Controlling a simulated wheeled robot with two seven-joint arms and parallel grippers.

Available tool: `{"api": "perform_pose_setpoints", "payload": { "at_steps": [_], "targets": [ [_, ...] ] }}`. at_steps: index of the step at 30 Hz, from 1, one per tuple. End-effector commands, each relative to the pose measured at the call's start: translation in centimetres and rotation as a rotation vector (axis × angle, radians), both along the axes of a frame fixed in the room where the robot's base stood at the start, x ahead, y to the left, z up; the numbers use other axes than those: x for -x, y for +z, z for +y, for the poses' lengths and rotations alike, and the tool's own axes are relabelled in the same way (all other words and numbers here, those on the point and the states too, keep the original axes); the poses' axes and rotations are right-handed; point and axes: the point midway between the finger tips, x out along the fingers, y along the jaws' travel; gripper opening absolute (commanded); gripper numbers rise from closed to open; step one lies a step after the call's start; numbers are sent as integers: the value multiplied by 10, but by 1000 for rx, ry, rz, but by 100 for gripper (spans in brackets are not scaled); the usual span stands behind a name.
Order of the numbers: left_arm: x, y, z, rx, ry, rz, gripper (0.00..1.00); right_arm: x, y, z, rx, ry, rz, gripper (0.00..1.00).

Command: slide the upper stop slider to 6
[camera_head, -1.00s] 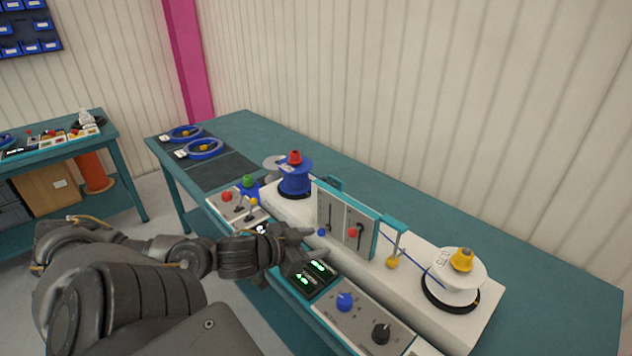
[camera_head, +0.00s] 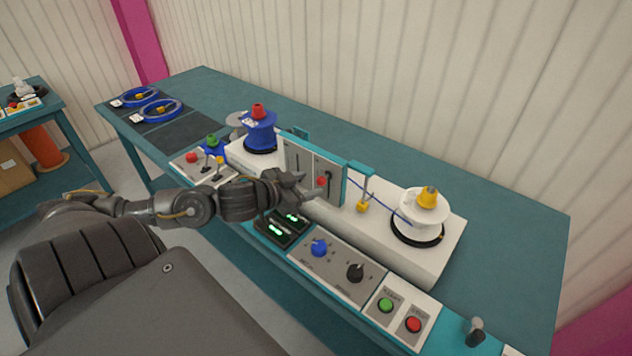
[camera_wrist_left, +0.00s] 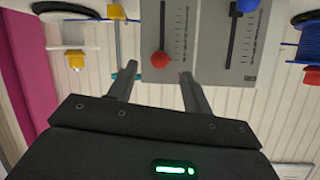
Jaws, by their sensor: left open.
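The slider panel (camera_head: 300,158) stands upright on the white reel housing, a grey plate with two vertical slots and scales. The red slider knob (camera_head: 321,181) is on the right slot; it also shows in the left wrist view (camera_wrist_left: 160,60). The blue slider knob (camera_wrist_left: 247,5) is on the other slot, hidden behind my gripper in the head view. I cannot read which is the upper stop, nor the scale numbers. My left gripper (camera_head: 305,187) is open in front of the panel. In the wrist view its fingertips (camera_wrist_left: 158,76) stand either side of the red knob, just short of it.
Beside the panel are a blue reel (camera_head: 260,133) and a white reel (camera_head: 421,208) with a yellow knob. A yellow-ended cable guide (camera_head: 362,206) is close right of the panel. Below are a green-lit display (camera_head: 281,226) and the knob console (camera_head: 335,270).

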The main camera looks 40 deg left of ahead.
Motion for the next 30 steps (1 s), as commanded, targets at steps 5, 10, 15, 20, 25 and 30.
{"api": "perform_pose_setpoints", "payload": {
  "at_steps": [5,10,15,20,25,30],
  "targets": [
    [-20,-6,-2,1,1,-2,50,0,4,0,0,0,0,72],
    [-33,-12,-3,0,0,-1,50,0,5,0,0,0,0,72],
    [-37,-14,-4,0,-2,0,50,0,5,1,-1,0,0,72],
    [-37,-15,-4,-1,-2,1,50,0,5,1,-1,0,0,72],
    [-37,-15,-4,0,-2,0,37,0,5,2,-2,0,0,72],
    [-36,-15,-4,0,-2,0,15,0,5,2,-2,0,0,72]
  ]
}}
